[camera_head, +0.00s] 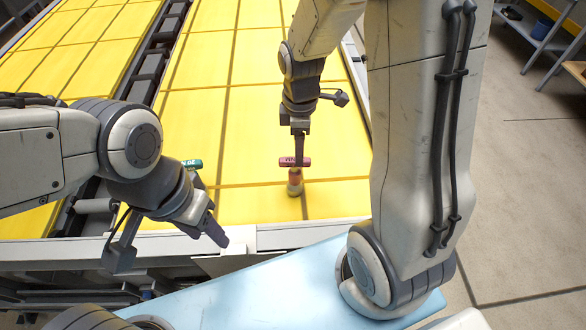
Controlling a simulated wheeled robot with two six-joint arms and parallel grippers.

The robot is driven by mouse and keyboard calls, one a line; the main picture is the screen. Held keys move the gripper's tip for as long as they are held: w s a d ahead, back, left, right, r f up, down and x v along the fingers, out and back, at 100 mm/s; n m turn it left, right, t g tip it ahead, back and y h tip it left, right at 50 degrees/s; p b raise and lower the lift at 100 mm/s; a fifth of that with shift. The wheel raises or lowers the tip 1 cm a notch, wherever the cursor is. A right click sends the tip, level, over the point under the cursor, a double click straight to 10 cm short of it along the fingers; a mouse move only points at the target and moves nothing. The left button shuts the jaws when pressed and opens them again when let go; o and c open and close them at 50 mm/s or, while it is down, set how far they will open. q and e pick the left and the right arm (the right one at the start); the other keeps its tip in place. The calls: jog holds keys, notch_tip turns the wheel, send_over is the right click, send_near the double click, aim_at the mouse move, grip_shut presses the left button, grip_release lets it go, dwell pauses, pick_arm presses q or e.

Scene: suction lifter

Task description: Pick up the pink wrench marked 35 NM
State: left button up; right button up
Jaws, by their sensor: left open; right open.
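The pink wrench (284,162) stands on the yellow surface near its front edge, with a pink crosspiece on top and a lighter, orange-tinted lower part. The marking on it is too small to read fully. My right gripper (299,150) points down right over the pink wrench, its fingers at the crosspiece and overlapping it in view. It is open; I cannot tell whether the fingers touch it. My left gripper (168,246) is open and empty, lower left, over the front frame edge, apart from the pink wrench.
A green wrench (193,163) stands left of the pink one, mostly hidden by my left arm. Yellow panels (215,60) with grid lines spread behind, split by a dark rail (147,75). A light blue panel (270,290) lies in front. A shelf (535,40) stands far right.

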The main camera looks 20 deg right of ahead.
aim_at(295, 167)
jog(key=f, duration=0.3)
jog(key=shift+w+a, duration=0.1)
jog(key=shift+a, duration=0.1)
jog(key=shift+a+f+p, duration=0.15)
jog(key=shift+f+p, duration=0.4)
jog(key=shift+p, duration=0.1)
notch_tip(295, 167, down, 3)
jog(key=shift+a+f+p, duration=0.1)
jog(key=shift+a+p, duration=0.05)
jog(key=shift+p, duration=0.5)
jog(key=shift+f, duration=0.5)
grip_shut()
